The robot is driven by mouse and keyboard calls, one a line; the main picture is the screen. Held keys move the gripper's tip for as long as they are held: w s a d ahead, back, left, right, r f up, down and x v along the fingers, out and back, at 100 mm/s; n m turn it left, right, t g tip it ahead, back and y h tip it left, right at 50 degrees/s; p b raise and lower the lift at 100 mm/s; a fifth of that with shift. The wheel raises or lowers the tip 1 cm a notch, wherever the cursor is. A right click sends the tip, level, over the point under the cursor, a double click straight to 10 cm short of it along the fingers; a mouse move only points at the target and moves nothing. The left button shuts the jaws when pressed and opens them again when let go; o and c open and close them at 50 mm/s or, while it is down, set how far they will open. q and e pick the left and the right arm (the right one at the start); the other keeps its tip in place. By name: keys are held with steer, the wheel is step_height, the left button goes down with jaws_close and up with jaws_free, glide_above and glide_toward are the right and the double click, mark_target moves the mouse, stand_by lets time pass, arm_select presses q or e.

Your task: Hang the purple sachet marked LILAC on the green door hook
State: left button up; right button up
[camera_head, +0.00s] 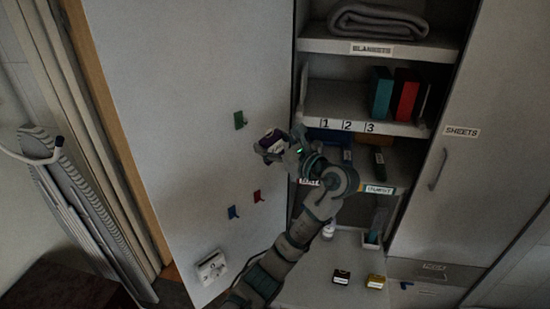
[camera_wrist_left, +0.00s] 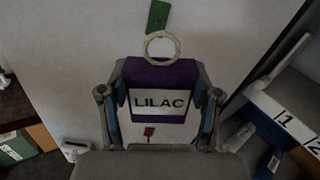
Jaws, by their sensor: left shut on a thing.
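The purple sachet (camera_wrist_left: 160,77) has a white LILAC label and a pale ring (camera_wrist_left: 162,47) on top. My left gripper (camera_wrist_left: 158,105) is shut on it, one finger at each side. In the head view the dark purple sachet (camera_head: 271,142) is held in the left gripper (camera_head: 284,147) in front of the open door. The green hook (camera_head: 240,120) is on the door, up and left of the sachet. In the left wrist view the green hook (camera_wrist_left: 158,16) appears just above the ring. I cannot tell whether they touch. The right gripper is in neither view.
A red hook (camera_head: 258,196) and a blue hook (camera_head: 233,212) are lower on the door (camera_head: 190,70). Shelves right of the door hold a folded blanket (camera_head: 377,21) and upright books (camera_head: 405,94). Small boxes (camera_head: 341,277) lie below.

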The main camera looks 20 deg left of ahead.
mark_target(243, 131)
arm_select(q)
steer(key=shift+b+x, duration=0.35)
steer(key=shift+x, duration=0.45)
steer(key=shift+f+b+x, duration=0.2)
steer(key=shift+b+x, duration=0.3)
steer(key=shift+x, duration=1.3)
steer(key=shift+f+b+x, duration=0.2)
steer(key=shift+b+x, duration=0.25)
steer(key=shift+x, duration=1.35)
steer(key=shift+w+a+f+p, duration=0.3)
steer(key=shift+a+f+p, duration=0.05)
steer(key=shift+a+p, duration=0.15)
steer(key=shift+f, duration=0.15)
steer(key=o, duration=1.2)
steer(key=shift+c, duration=0.2)
